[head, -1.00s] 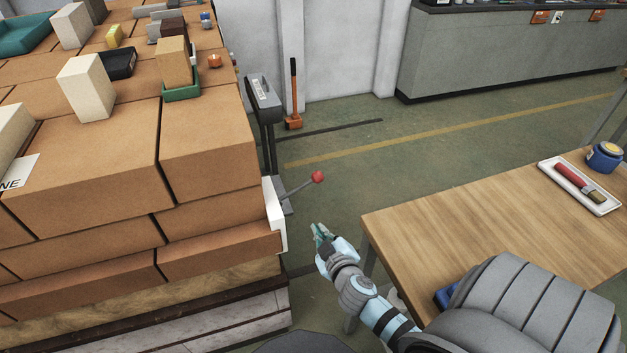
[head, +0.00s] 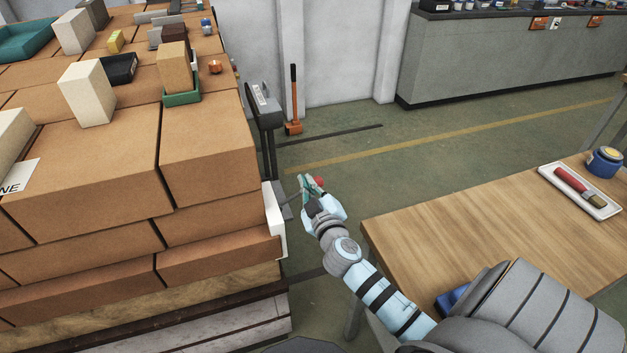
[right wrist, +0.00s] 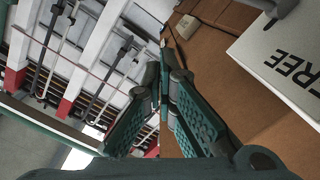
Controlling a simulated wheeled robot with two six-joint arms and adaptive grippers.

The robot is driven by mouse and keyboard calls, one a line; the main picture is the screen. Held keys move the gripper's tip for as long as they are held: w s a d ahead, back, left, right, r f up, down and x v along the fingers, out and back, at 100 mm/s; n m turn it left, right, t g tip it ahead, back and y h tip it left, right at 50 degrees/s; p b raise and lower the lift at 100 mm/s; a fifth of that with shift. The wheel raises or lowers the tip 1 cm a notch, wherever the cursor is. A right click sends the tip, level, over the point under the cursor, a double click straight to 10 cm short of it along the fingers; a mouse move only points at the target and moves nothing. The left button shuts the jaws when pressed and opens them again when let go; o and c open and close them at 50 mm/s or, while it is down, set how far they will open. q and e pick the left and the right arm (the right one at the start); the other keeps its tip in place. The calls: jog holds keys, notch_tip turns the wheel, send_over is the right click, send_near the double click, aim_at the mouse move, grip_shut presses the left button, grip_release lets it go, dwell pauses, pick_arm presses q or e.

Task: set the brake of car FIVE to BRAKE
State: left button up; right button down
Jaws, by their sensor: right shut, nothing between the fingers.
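A brake lever with a red knob (head: 319,181) sticks out from a white plate (head: 277,222) on the right end of the brick stack. In the right wrist view the plate (right wrist: 285,65) reads FREE. My right gripper (head: 306,180) is beside the knob in the head view and partly covers the lever; I cannot tell whether it touches. Its fingers (right wrist: 163,72) are shut and empty in the right wrist view. A label on the stack (head: 18,173) shows only the letters NE. My left gripper is not in view.
The brick stack (head: 90,180) fills the left, with loose blocks and trays on top. A wooden table (head: 450,220) stands at the right, close to my arm. Open floor lies between.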

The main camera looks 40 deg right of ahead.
aim_at(299, 192)
jog(key=w+d+f+b, duration=0.2)
jog(key=w+d+f, duration=0.1)
jog(key=shift+d+f, duration=0.15)
jog(key=shift+d, duration=0.15)
jog(key=shift+d, duration=0.1)
